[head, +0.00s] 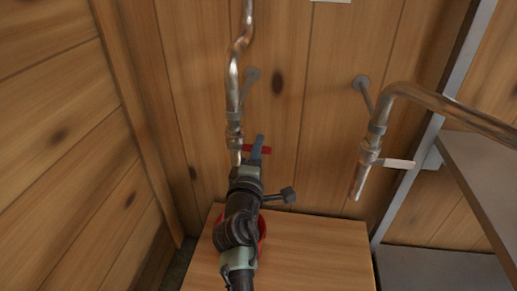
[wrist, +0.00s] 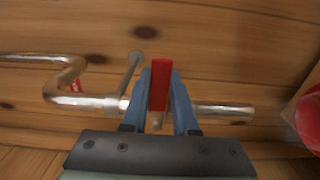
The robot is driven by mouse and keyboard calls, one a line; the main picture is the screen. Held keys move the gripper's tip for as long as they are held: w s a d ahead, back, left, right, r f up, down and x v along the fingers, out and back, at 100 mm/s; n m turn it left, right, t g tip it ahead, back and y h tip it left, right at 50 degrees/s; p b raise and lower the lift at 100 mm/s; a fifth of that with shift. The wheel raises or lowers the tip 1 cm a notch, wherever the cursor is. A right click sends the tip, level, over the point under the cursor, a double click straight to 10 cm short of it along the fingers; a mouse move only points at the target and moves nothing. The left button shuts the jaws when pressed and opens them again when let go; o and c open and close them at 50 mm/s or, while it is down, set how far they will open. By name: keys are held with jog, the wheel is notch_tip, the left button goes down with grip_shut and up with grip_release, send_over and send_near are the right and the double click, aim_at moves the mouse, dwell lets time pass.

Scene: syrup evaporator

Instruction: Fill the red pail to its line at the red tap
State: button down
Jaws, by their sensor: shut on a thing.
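The red tap sits on a copper pipe (head: 236,125) at the back wall, and its red lever (head: 264,150) sticks out to the right. My gripper (head: 257,143) is shut on the lever. In the wrist view, the blue fingers (wrist: 160,95) stand on both sides of the red lever (wrist: 159,88), and the spout (wrist: 225,109) runs to the right. The red pail (head: 262,229) is on the wooden stand below, mostly hidden behind my arm. Its edge shows at the right of the wrist view (wrist: 312,120). The pail's line, its contents and any flow cannot be seen.
A second tap with a white lever (head: 398,164) hangs from a pipe to the right. The wooden stand's top (head: 320,256) is bare right of the pail. A grey metal frame with shelves (head: 440,262) stands at the right. A wooden wall closes the left.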

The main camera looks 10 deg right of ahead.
jog(key=c, duration=0.7)
grip_release()
jog(key=shift+f, duration=0.1)
jog(key=shift+s, duration=0.15)
jog(key=p+v, duration=0.1)
jog(key=v, duration=1.1)
jog(key=shift+s+a, duration=0.15)
jog(key=shift+s, duration=0.25)
